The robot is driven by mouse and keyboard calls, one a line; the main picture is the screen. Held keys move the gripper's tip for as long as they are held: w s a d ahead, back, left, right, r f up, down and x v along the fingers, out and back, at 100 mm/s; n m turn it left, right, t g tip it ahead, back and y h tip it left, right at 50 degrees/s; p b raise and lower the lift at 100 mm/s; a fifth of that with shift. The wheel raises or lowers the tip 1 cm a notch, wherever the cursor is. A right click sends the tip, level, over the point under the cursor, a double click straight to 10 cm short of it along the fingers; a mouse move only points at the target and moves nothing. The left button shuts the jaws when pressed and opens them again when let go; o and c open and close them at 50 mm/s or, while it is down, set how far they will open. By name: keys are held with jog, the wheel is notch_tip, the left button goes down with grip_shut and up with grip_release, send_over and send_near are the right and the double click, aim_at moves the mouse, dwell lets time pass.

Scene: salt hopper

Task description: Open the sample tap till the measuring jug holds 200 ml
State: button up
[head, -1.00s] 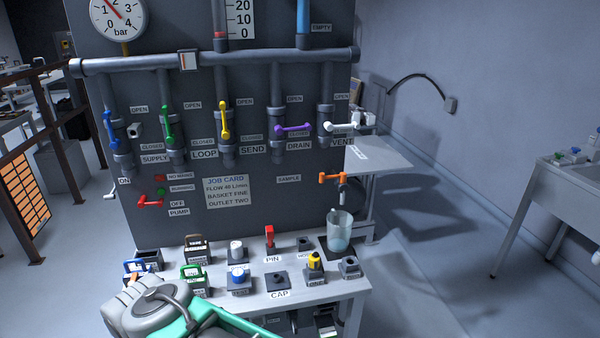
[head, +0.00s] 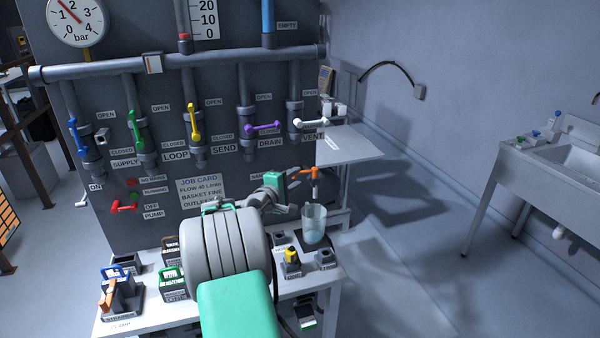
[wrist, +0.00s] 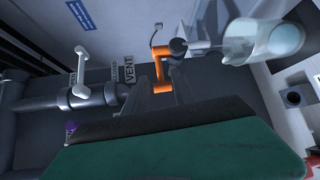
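The orange sample tap (head: 304,171) sits low on the right of the dark panel; it also shows in the wrist view (wrist: 160,67). The clear measuring jug (head: 314,224) stands upright below it, with pale blue liquid in its lower part; its scale is too small to read. The jug also shows at top right in the wrist view (wrist: 262,42). My gripper (head: 292,198) is beside the tap handle. In the wrist view its fingers (wrist: 161,92) are apart, with the orange handle at or between their tips. I cannot tell whether they touch it.
Coloured valve levers, including purple (head: 262,127) and white (head: 311,122), are above the tap. A grey shelf (head: 347,145) juts out to the right. The bench (head: 318,276) holds several labelled parts, including a yellow-topped one (head: 291,255) near the jug. My arm hides the bench's middle.

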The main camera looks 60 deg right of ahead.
aim_at(301, 173)
jog(key=d, duration=0.4)
jog(key=shift+d+f+p, duration=0.15)
jog(key=shift+f+p, duration=0.1)
jog(key=shift+p, duration=0.15)
jog(key=shift+c, duration=0.5)
jog(key=shift+f, duration=0.1)
grip_shut()
jog(key=shift+f, duration=0.1)
